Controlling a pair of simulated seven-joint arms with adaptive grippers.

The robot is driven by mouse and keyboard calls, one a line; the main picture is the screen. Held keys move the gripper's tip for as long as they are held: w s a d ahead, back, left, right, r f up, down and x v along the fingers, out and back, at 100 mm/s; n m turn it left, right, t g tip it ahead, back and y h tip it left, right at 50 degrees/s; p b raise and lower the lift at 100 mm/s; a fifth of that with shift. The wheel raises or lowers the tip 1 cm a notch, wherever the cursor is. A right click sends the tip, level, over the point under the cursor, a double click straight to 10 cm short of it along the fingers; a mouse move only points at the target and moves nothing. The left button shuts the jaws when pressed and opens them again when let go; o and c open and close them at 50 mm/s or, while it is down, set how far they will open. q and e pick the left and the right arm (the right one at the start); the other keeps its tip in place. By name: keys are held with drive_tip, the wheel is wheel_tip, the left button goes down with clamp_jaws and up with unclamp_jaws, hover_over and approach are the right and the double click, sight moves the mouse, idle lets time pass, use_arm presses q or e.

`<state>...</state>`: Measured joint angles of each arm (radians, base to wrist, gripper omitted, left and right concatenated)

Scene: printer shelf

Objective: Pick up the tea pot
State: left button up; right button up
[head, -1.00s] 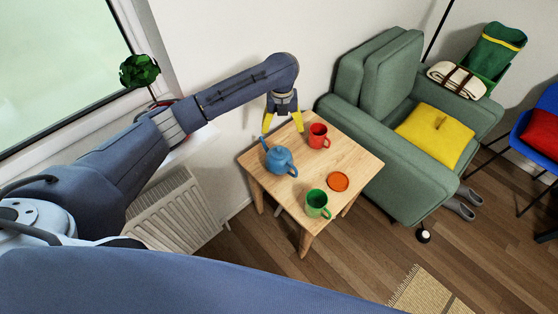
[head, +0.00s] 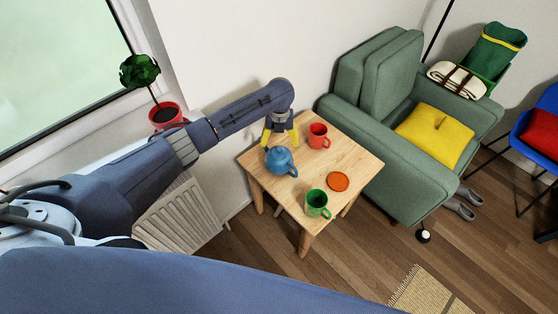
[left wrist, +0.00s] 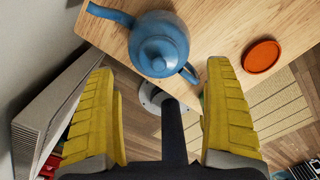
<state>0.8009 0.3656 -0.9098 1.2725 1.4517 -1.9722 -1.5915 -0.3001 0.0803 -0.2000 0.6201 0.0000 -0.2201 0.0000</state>
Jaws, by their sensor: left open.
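The blue tea pot (head: 280,160) stands upright on the wooden table (head: 310,197), near its left corner. In the left wrist view the tea pot (left wrist: 159,42) is at the top centre, with its spout to the upper left and its handle to the lower right. My left gripper (head: 280,137) is just behind the tea pot in the head view. Its yellow fingers (left wrist: 160,115) are wide apart and empty, with the tea pot beyond their tips. My right gripper is in neither view.
A red mug (head: 318,136), a green mug (head: 316,203) and an orange coaster (head: 338,181) share the table. A green armchair (head: 385,130) stands to the right. A radiator (head: 182,218) and a potted plant (head: 140,75) are on the left.

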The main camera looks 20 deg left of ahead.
sight(279, 149)
use_arm(q)
drive_tip(key=shift+s+f, duration=0.15)
drive_tip(key=shift+f, duration=2.85)
drive_tip(key=shift+s, duration=0.1)
clamp_jaws()
